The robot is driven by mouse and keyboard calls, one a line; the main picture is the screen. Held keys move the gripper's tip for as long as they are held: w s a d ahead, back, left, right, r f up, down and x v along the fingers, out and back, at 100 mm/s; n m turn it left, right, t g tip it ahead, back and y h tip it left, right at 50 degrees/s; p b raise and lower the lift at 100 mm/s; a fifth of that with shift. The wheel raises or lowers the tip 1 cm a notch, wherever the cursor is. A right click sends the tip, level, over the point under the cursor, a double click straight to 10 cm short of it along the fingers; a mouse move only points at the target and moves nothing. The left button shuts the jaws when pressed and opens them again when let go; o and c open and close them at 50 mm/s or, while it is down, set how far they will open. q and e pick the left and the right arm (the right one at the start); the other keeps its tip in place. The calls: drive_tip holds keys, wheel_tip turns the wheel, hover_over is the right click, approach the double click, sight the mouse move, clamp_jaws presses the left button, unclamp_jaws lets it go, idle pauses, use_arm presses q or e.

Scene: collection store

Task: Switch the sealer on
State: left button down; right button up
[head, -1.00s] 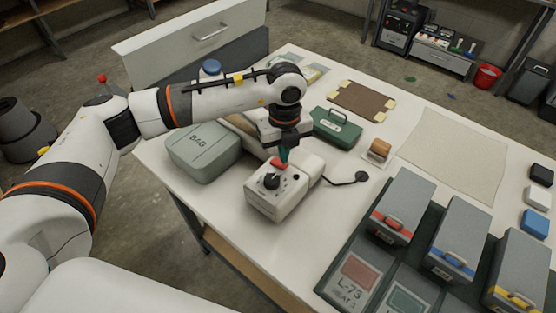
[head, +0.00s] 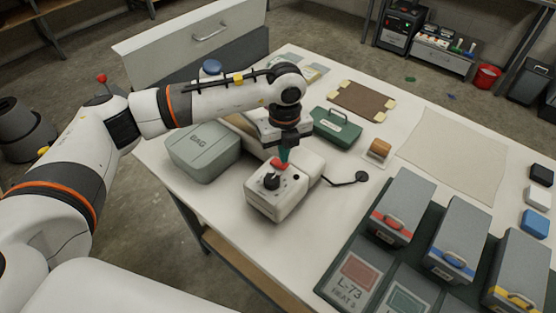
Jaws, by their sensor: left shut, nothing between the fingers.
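The sealer (head: 276,200) is a white box unit on the white table, with a black knob (head: 271,181) and a red switch (head: 279,163) on its top. My left gripper (head: 284,155) is shut and empty, pointing down with its fingertips at the red switch. They look in contact with it or just above it; I cannot tell which. The gripper partly hides the switch and the rear of the sealer. My right gripper is not in view.
A grey-green case (head: 203,152) stands left of the sealer, and a green box (head: 338,127) behind it. A black cable pad (head: 361,177) lies to its right. Grey bins with red (head: 403,205), blue (head: 460,238) and yellow handles stand at front right. A beige mat (head: 455,150) lies flat.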

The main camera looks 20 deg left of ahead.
use_arm(q)
drive_tip(key=shift+f+b, duration=0.9)
drive_tip(key=shift+f, duration=0.15)
idle(0.4)
drive_tip(key=shift+s, duration=0.1)
drive_tip(key=shift+r+p, duration=0.55)
drive_tip(key=shift+r, duration=0.25)
drive_tip(key=shift+r+p, duration=1.35)
drive_tip(key=shift+r, duration=1.4)
